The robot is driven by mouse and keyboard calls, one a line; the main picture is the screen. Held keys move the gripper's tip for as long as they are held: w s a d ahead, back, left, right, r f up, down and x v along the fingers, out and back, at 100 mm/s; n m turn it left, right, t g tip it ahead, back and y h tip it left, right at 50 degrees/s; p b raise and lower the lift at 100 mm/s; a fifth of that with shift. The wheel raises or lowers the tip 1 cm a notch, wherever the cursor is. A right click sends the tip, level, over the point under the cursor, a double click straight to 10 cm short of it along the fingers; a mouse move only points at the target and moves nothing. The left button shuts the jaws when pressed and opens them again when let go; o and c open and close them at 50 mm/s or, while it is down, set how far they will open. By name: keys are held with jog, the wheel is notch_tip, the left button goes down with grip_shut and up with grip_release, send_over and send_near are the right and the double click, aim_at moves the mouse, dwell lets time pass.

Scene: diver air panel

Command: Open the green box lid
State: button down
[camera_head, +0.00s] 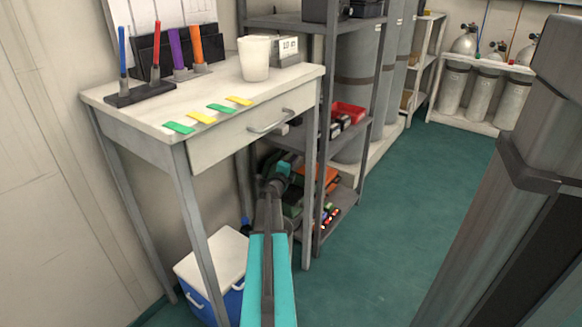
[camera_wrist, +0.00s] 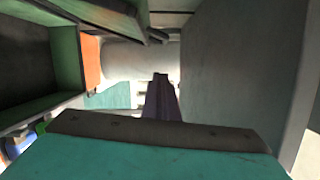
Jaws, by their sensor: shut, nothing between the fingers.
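The green box (camera_wrist: 68,52) fills the left of the wrist view. Its green walls surround a dark hollow facing my camera, so it looks open on that side. A green panel with a dark edge (camera_wrist: 105,12) slants across the top of that view and looks like its lid, raised. My gripper (camera_wrist: 161,80) is shut and empty, to the right of the box and apart from it in the picture. In the head view my arm reaches to the lower shelves beside the table, where it hides most of the box; the fingertips cannot be made out there.
An orange case (camera_head: 329,178) stands on the shelf beside my arm, below a red bin (camera_head: 348,112). The white table (camera_head: 150,112) with coloured tags is left of the arm, above a blue-and-white cooler (camera_head: 215,265). Green floor (camera_head: 400,220) is clear to the right.

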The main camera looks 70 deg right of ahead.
jog(key=w+d, duration=0.1)
jog(key=w+d+b, duration=0.2)
jog(key=shift+w+d+r, duration=0.15)
jog(key=shift+w+r, duration=0.2)
jog(key=shift+w, duration=0.05)
jog(key=shift+w+r, duration=0.1)
jog(key=shift+r, duration=0.05)
dwell(0.3)
jog(key=p, duration=0.2)
jog(key=w+n+p, duration=0.1)
jog(key=w+p, duration=0.1)
jog(key=p, duration=0.1)
jog(key=shift+w+d+r+p, duration=0.2)
jog(key=shift+d+r+p, duration=0.1)
jog(key=shift+r+p, duration=0.1)
jog(key=shift+s, duration=0.1)
dwell(0.3)
